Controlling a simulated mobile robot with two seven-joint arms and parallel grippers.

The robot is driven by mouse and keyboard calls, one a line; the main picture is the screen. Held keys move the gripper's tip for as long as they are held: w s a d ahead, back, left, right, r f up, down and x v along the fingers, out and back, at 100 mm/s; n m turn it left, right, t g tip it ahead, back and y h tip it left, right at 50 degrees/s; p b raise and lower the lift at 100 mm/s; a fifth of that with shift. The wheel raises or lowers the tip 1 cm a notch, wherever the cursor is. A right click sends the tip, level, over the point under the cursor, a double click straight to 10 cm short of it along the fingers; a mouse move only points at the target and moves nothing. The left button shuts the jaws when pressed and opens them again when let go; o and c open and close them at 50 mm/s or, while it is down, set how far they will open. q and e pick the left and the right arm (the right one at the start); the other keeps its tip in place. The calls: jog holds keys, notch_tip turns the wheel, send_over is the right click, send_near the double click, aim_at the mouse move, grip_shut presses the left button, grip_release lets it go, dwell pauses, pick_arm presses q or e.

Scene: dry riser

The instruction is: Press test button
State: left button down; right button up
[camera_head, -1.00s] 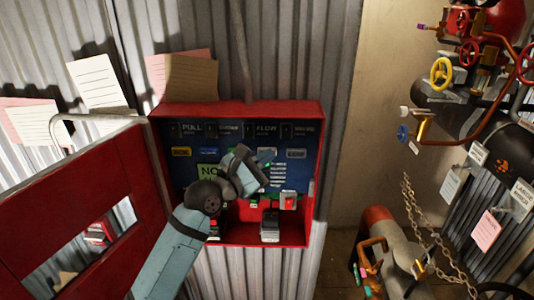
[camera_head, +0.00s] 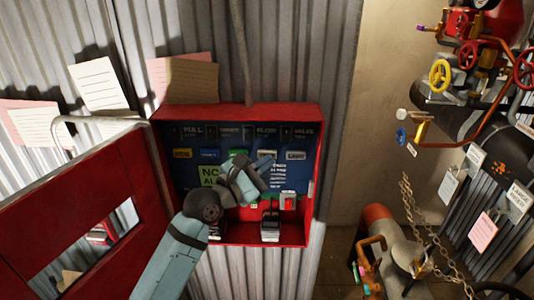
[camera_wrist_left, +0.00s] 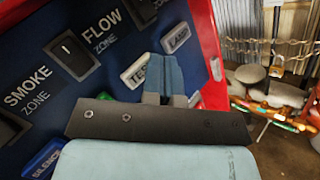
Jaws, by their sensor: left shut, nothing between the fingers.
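The test button (camera_wrist_left: 138,72) is a pale button on the blue panel, with "TES" readable in the left wrist view. My left gripper (camera_wrist_left: 170,60) is shut and empty. Its fingers overlap the right part of the test button in that view; I cannot tell whether they touch it. My right gripper is not in view.
Another pale button (camera_head: 295,155) sits to the right, with a blue one (camera_head: 209,155) and a yellow one (camera_head: 182,153) to the left. The open red door (camera_head: 85,200) stands at left. Pipes and valves (camera_head: 440,73) are at right.

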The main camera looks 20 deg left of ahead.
pick_arm(q)
jog(key=s+p, duration=0.1)
jog(key=s, duration=0.1)
jog(key=s+d+p, duration=0.1)
jog(key=s, duration=0.1)
jog(key=shift+s+d+p, duration=0.2)
jog(key=shift+s+p, duration=0.2)
dwell(0.7)
jog(key=s+a+f+m+g+y, duration=0.1)
jog(key=s+f+m+g+y, duration=0.1)
jog(key=s+f+m, duration=0.5)
jog(key=s+a+f+m+g+y, duration=0.1)
jog(key=s+f+m, duration=0.7)
jog(key=f, duration=0.9)
jog(key=s+a+f+m+g+y, duration=0.2)
jog(key=s+f+m+g+y, duration=0.1)
jog(key=s+f+m, duration=0.4)
notch_tip(320, 180, down, 5)
jog(key=m, duration=0.3)
jog(key=shift+s+y, duration=0.35)
jog(key=shift+y, duration=0.05)
jog(key=shift+f, duration=0.1)
